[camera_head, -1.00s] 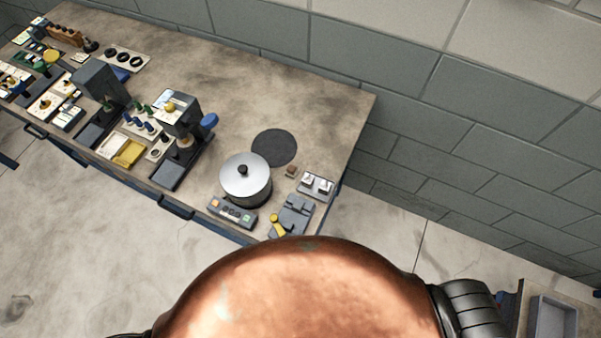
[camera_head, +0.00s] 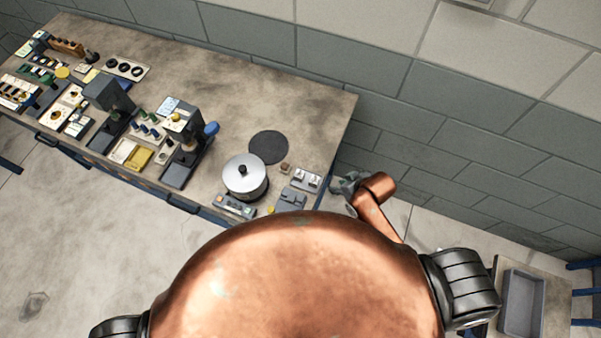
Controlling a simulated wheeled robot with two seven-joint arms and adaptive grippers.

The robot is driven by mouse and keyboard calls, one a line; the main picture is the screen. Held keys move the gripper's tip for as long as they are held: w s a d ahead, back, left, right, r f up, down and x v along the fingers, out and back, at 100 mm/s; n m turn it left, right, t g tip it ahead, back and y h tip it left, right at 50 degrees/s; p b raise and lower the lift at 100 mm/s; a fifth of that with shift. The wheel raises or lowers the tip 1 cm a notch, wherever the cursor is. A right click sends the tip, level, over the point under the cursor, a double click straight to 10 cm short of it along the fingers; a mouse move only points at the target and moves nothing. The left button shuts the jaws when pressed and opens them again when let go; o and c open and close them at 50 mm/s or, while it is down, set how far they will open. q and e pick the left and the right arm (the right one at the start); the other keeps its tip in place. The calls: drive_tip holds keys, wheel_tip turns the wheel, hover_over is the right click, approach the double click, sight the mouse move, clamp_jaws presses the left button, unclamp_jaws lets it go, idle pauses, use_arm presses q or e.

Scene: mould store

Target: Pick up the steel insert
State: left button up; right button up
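I cannot tell for sure which piece is the steel insert. Two small pale metal blocks sit in a little grey holder (camera_head: 307,179) near the right end of the bench. A grey block fixture (camera_head: 292,197) lies just in front of it, partly hidden by my copper-coloured body. My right gripper (camera_head: 343,184) is small and dark grey, just right of the holder in the picture and apart from it. Its fingers are too small to read as open or shut, and I see nothing clearly held. My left gripper is not in view.
On the bench (camera_head: 270,95) stand a lidded silver pot (camera_head: 245,177), a dark round mat (camera_head: 268,147), a control box (camera_head: 236,207) and a small brown cube (camera_head: 285,167). Presses and tools crowd the left. A block wall runs behind. A grey tray (camera_head: 522,305) is at lower right.

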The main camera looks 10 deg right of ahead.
wheel_tip(320, 180, up, 7)
drive_tip(key=a+n+p, duration=0.1)
drive_tip(key=a, duration=0.1)
drive_tip(key=n+g+y, duration=0.1)
drive_tip(key=n+y, duration=0.1)
drive_tip(key=n, duration=0.3)
approach(300, 174)
drive_tip(key=w+a+f, duration=0.1)
drive_tip(key=a+f, duration=0.1)
drive_tip(key=shift+w+d+f+n+g+h, duration=0.2)
drive_tip(key=shift+w+n+g+h, duration=0.25)
drive_tip(key=shift+g, duration=0.45)
drive_tip(key=x, duration=0.7)
drive_tip(key=shift+w+a, duration=0.1)
drive_tip(key=shift+w, duration=0.05)
drive_tip(key=shift+r, duration=0.1)
clamp_jaws()
